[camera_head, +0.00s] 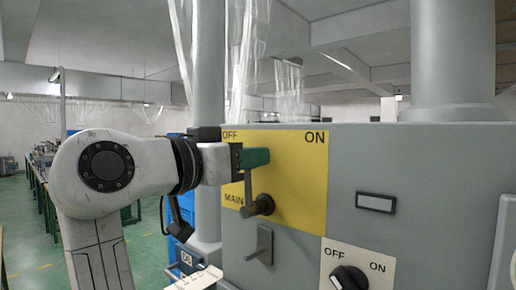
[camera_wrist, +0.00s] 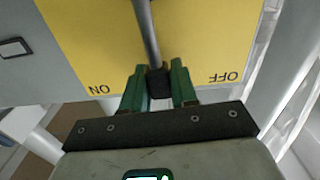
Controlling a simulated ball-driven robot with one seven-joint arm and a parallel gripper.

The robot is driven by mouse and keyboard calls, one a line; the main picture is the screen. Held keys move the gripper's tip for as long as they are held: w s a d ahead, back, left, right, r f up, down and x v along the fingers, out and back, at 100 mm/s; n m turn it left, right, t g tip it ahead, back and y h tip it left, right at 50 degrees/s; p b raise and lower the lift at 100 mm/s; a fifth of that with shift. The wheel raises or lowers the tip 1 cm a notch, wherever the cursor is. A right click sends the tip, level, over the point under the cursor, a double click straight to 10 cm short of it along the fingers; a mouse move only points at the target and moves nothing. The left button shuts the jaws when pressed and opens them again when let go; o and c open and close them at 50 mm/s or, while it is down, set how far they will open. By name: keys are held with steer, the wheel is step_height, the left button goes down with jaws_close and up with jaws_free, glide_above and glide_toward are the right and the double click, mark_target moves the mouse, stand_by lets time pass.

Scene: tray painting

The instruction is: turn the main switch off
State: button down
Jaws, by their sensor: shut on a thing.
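The main switch is a grey lever on a dark round hub (camera_head: 264,205), mounted on a yellow plate (camera_head: 300,180) marked OFF at upper left, ON at upper right and MAIN at lower left. The lever (camera_head: 248,189) stands nearly upright from the hub, its top between the two marks and nearer OFF in the head view. My gripper (camera_head: 255,158) has green fingers and is shut on the lever's upper end. In the wrist view the lever's black grip (camera_wrist: 159,82) sits between the fingers (camera_wrist: 158,90), with ON at left and OFF at right, upside down.
Below right, a smaller black knob (camera_head: 349,278) sits on a white OFF/ON plate. A grey latch handle (camera_head: 263,245) is under the yellow plate, and a small label frame (camera_head: 376,203) is to its right. Blue crates (camera_head: 181,220) stand behind my arm.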

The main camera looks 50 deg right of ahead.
steer(key=w+f+n+p, duration=0.2)
steer(key=w+n+p, duration=0.2)
steer(key=n, duration=0.4)
steer(key=shift+w+f, duration=0.25)
steer(key=shift+w, duration=0.6)
steer(key=shift+f+n, duration=0.1)
steer(key=shift+n, duration=0.2)
steer(key=c, duration=1)
jaws_free()
steer(key=shift+w, duration=0.1)
steer(key=shift+o, duration=0.2)
steer(key=a+b, duration=0.2)
steer(key=a, duration=0.8)
steer(key=shift+a+b, duration=0.35)
steer(key=shift+a, duration=0.05)
steer(key=shift+a, duration=0.1)
